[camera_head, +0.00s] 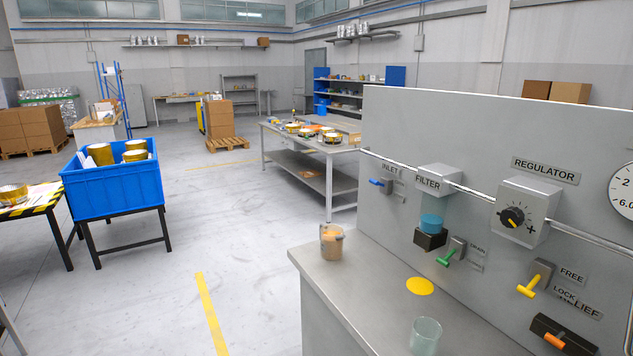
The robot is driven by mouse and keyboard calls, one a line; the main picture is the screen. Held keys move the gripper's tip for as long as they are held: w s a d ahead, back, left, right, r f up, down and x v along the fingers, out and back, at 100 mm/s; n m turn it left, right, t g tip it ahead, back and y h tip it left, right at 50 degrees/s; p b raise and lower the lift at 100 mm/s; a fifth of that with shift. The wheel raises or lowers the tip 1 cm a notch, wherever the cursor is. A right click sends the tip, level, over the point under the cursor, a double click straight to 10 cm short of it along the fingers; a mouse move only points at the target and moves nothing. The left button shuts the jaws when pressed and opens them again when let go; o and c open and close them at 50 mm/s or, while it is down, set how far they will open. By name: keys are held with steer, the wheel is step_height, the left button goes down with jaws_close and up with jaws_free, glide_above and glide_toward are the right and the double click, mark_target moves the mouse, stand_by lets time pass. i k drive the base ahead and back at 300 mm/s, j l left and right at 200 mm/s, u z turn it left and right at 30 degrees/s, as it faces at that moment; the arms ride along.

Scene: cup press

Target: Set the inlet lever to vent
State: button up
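The inlet lever (377,182) is a small blue handle on a grey block, on the grey upright panel (465,130) at the right. Its handle points left, away from the block. The INLET label (390,170) is above it. Small plates beside and below the lever are too small to read, so I cannot tell which position it is set to. My gripper is not in view.
A green drain lever (448,256), a yellow lever (529,287) and a regulator knob (512,217) share the panel. A brown-filled cup (331,244), yellow disc (419,286) and clear cup (425,337) are on the bench.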

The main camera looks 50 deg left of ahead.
mark_target(375, 183)
steer(key=u, duration=1.4)
